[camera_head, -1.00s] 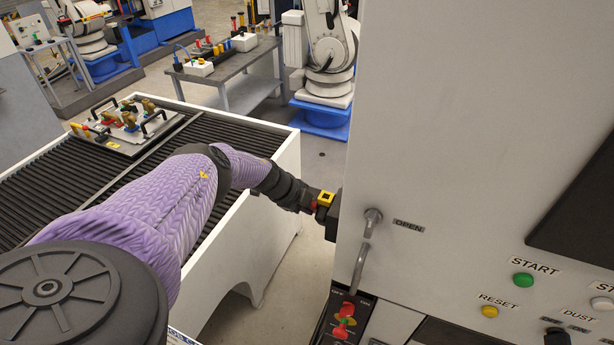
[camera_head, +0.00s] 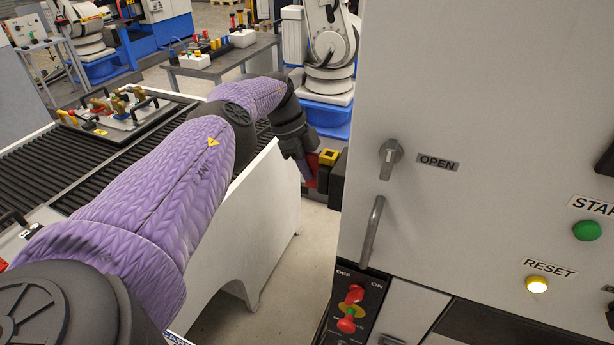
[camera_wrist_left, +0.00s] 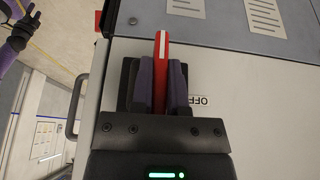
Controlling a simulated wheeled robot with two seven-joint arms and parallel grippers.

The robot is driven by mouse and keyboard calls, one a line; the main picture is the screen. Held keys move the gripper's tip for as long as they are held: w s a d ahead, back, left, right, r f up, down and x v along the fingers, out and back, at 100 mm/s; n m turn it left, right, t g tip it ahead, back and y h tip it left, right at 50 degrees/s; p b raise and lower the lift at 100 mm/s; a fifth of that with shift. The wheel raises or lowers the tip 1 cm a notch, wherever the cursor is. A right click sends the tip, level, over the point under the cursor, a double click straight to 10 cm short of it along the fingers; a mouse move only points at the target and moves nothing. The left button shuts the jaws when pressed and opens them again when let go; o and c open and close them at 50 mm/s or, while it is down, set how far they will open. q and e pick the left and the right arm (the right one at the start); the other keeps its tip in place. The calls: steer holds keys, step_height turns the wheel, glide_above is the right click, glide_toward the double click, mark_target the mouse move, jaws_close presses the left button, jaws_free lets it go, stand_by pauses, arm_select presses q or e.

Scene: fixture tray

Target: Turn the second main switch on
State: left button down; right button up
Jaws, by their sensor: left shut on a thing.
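My left gripper (camera_head: 312,168) is at the left side of the grey cabinet (camera_head: 460,80). In the left wrist view, my left gripper (camera_wrist_left: 161,85) is shut on a red switch lever (camera_wrist_left: 162,62) with a white stripe; its dark fingers press on both sides. An upside-down OFF label (camera_wrist_left: 198,101) shows just right of the fingers. In the head view, the red lever (camera_head: 311,176) shows only in part, beside a yellow-framed piece and a black housing (camera_head: 338,185) on the cabinet's edge. The switch base is mostly hidden. My right gripper is not seen.
The cabinet front has a grey knob labelled OPEN (camera_head: 390,156), a bar handle (camera_head: 371,232) and a red rotary switch (camera_head: 350,310) marked OFF and ON. A white-sided roller table (camera_head: 235,235) stands close to the left, under my arm. Floor shows between table and cabinet.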

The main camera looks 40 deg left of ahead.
arm_select(q)
steer(key=shift+d+f, duration=0.1)
stand_by(0.4)
steer(key=c, duration=0.6)
jaws_free()
steer(key=shift+d, duration=0.1)
step_height(320, 180, up, 5)
steer(key=p, duration=0.3)
steer(key=shift+w, duration=0.1)
step_height(320, 180, up, 5)
steer(key=shift+r, duration=0.1)
